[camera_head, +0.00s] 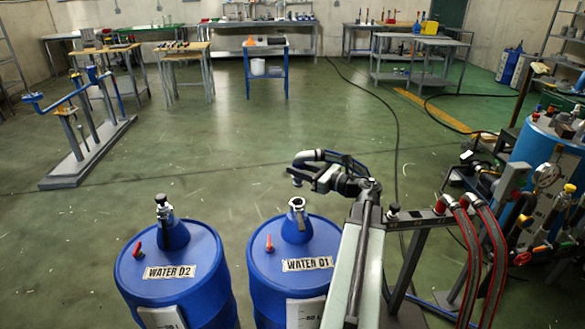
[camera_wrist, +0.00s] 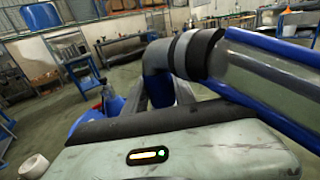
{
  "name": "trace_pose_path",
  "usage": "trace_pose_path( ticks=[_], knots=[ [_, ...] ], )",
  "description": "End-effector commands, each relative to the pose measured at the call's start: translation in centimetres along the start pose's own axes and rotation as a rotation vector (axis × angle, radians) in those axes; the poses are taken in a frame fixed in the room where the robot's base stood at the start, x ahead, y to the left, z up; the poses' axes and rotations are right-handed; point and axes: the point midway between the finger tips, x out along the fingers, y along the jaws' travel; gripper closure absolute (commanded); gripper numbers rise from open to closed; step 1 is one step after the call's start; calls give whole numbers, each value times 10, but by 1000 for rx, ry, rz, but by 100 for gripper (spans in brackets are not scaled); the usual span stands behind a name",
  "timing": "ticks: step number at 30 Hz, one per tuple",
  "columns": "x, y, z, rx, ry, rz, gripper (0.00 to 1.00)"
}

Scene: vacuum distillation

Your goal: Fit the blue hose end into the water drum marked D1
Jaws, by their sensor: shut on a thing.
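The blue water drum D1 (camera_head: 322,236) stands upright at the lower centre of the head view, its label reading "WATER D1". Its raised neck ends in a pale-rimmed fitting (camera_head: 297,203). My gripper (camera_head: 322,177) is shut on the blue hose end above and slightly right of that fitting. A dark and grey bent piece of the hose end (camera_wrist: 158,60) fills the upper middle of the wrist view, with a blue length running right. In the head view its tip (camera_head: 297,181) hangs just above the fitting, seemingly apart from it. The fingers' exact contact is hidden.
Water drum D2 (camera_head: 204,240) stands close left with a capped neck. Red hoses (camera_head: 480,250) and a blue tank unit (camera_head: 548,155) crowd the right. A blue-armed stand (camera_head: 85,165) is at the left. The floor behind the drums is mostly clear.

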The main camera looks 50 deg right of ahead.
Motion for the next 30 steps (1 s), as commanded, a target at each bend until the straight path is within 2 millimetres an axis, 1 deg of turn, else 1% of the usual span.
trace_pose_path(
  ticks=[4, 11, 18, 21, 24, 30],
  knots=[
    [-1, 1, 0, 26, 0, 2, 100],
    [0, 2, -21, 24, 0, 2, 100],
    [0, 2, -49, 24, 0, 2, 100],
    [0, 3, -56, 24, 0, 2, 100],
    [0, 3, -59, 24, 0, 1, 100],
    [0, 2, -58, 24, 0, 1, 100]
  ],
)
